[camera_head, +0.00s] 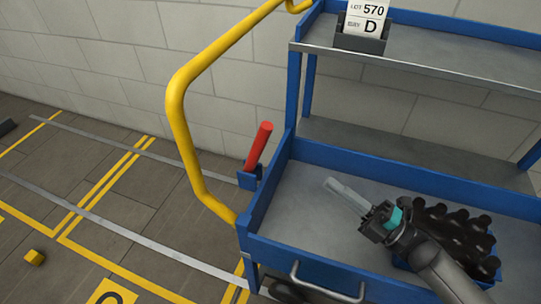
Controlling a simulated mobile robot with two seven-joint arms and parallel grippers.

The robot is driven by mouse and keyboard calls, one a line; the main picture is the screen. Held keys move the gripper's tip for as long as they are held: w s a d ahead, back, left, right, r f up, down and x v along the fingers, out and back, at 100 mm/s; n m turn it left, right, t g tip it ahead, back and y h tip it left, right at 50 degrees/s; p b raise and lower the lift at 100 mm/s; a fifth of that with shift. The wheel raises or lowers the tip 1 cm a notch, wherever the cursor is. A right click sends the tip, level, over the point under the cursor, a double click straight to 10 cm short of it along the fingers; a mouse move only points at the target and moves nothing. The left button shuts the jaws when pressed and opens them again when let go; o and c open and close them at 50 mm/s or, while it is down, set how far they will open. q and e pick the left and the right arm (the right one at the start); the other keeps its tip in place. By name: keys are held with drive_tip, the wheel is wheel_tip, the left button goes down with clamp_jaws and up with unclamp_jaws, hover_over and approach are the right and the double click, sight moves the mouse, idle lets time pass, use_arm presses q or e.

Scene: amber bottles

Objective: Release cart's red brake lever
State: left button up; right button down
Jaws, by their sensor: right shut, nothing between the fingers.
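The red brake lever (258,147) stands in a blue bracket (249,179) on the left end of the blue cart (262,196). It is tilted, with its top leaning to the right. My right gripper (330,184) is over the cart's lower tray, to the right of the lever and apart from it. Its pale fingers are together, point up and left, and hold nothing. My left gripper is not in view.
A yellow handle (182,140) rises at the cart's left end. A blue crate (414,269) of dark bottles sits in the tray behind my right wrist. An upper shelf (440,72) bears a card holder (361,40). A small yellow block (35,257) lies on the floor.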

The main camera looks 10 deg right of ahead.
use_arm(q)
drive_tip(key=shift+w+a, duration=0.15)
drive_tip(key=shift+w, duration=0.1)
use_arm(e)
drive_tip(key=shift+s+a+n+g+y, duration=0.2)
drive_tip(key=shift+s+n+g+y, duration=0.1)
drive_tip(key=shift+n+y, duration=0.3)
drive_tip(key=shift+w, duration=0.1)
drive_tip(key=b, duration=0.2)
approach(256, 152)
drive_tip(key=w+a+r, duration=0.2)
drive_tip(key=w+r, duration=0.1)
drive_tip(key=r, duration=0.2)
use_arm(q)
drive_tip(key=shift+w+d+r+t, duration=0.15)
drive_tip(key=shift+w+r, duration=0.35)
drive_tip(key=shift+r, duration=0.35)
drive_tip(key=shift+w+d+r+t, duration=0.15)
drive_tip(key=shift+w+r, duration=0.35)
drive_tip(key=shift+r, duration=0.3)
use_arm(e)
drive_tip(key=shift+w+a+f, duration=0.1)
drive_tip(key=shift+w+a, duration=0.05)
drive_tip(key=shift+w, duration=0.5)
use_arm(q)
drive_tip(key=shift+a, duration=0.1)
